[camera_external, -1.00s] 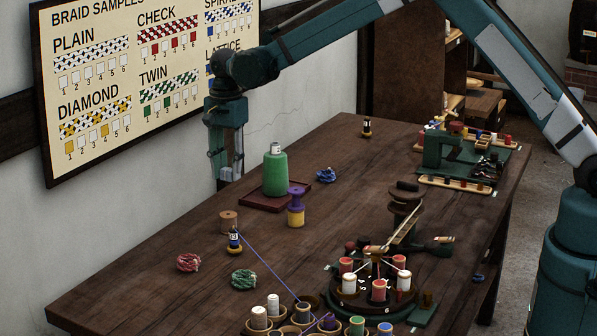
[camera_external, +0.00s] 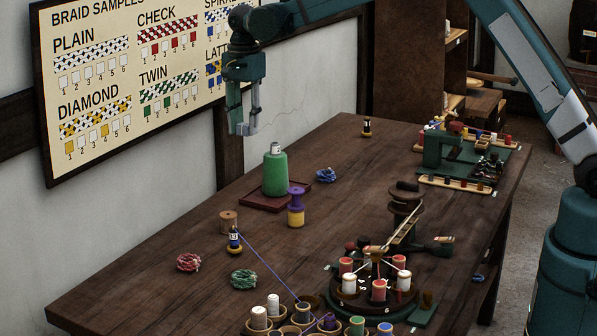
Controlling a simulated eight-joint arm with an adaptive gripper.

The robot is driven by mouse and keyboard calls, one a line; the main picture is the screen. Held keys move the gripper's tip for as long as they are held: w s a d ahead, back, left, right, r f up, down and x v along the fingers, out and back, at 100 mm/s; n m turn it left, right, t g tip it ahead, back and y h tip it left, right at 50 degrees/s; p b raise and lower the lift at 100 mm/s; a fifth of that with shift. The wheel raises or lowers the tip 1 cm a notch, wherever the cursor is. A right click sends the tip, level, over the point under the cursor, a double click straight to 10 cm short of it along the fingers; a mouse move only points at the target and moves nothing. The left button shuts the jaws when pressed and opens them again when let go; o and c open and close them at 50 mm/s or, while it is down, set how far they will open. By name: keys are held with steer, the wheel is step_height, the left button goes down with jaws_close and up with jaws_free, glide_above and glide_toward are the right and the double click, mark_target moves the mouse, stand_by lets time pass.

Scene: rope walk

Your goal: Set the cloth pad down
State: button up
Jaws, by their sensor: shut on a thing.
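My gripper (camera_external: 243,127) hangs pointing down in front of the wall, above and to the left of the green spool. It is shut on the cloth pad, which is too small and too close in colour to the fingertips to make out clearly. The gripper and pad are in the air, clear of the table (camera_external: 335,215).
A green spool (camera_external: 275,175) stands on a dark red tray (camera_external: 262,203), with a purple and yellow spool (camera_external: 296,208) beside it. A blue yarn bundle (camera_external: 326,175) lies to the right. A braiding wheel (camera_external: 350,300) stands at the front. Bare table lies behind the blue bundle.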

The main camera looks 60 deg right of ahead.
steer(key=s+d, duration=0.4)
steer(key=d, duration=0.7)
steer(key=s+d, duration=0.3)
steer(key=d, duration=0.8)
glide_above(369, 168)
step_height(369, 168, down, 11)
steer(key=shift+b, duration=0.35)
steer(key=shift+w+d+f, duration=0.1)
steer(key=shift+f, duration=3.1)
steer(key=shift+f, duration=0.1)
steer(key=shift+f+b, duration=0.4)
steer(key=shift+f, duration=1.35)
steer(key=shift+f, duration=0.15)
